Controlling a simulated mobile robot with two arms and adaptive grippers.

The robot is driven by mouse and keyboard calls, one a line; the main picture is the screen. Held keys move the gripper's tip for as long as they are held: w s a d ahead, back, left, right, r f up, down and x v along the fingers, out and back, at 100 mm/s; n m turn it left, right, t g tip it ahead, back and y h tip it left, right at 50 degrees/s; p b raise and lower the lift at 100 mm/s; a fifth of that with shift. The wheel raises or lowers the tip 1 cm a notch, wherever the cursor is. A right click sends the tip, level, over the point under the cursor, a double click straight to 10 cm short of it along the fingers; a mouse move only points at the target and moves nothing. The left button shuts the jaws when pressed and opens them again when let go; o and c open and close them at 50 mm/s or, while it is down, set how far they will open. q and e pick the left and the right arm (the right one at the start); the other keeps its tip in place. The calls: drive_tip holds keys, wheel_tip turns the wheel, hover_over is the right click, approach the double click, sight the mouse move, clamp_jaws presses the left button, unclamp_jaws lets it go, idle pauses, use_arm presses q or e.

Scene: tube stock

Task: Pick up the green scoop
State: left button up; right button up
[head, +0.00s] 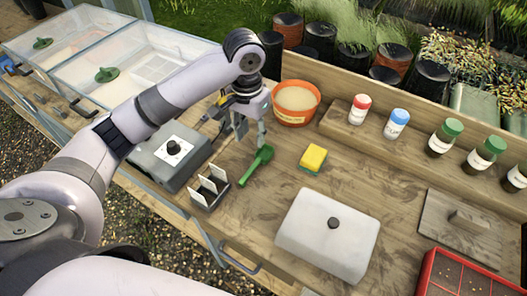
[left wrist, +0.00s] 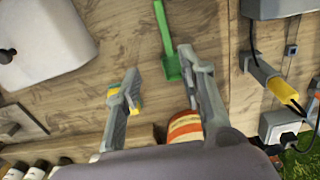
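The green scoop (head: 256,165) lies on the wooden bench, its handle pointing toward the front edge. My left gripper (head: 248,130) hangs just behind the scoop's bowl end in the head view. In the left wrist view, the scoop (left wrist: 164,32) runs down from the top edge, its bowl close to the right fingertip. There, my left gripper (left wrist: 158,63) is open, with its fingers well apart and nothing held between them. I cannot tell whether the right finger touches the bowl. My right gripper is not in view.
An orange pot (head: 296,116) stands behind the gripper. A yellow sponge (head: 313,158) lies right of the scoop, and a small label holder (head: 209,188) left of it. A white lidded box (head: 328,237) is in front. Several bottles stand on the back shelf.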

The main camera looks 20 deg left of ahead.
use_arm(q)
drive_tip(key=r, duration=0.1)
drive_tip(key=p, duration=0.2)
hover_over(252, 168)
wheel_tip(252, 168, down, 10)
drive_tip(key=shift+s+a+f, duration=0.1)
drive_tip(key=shift+a+f, duration=0.05)
drive_tip(key=shift+f, duration=0.6)
drive_tip(key=shift+f+p, duration=0.3)
wheel_tip(252, 168, down, 4)
drive_tip(key=shift+r+p, duration=0.15)
drive_tip(key=shift+p, duration=0.45)
drive_tip(key=shift+f, duration=0.45)
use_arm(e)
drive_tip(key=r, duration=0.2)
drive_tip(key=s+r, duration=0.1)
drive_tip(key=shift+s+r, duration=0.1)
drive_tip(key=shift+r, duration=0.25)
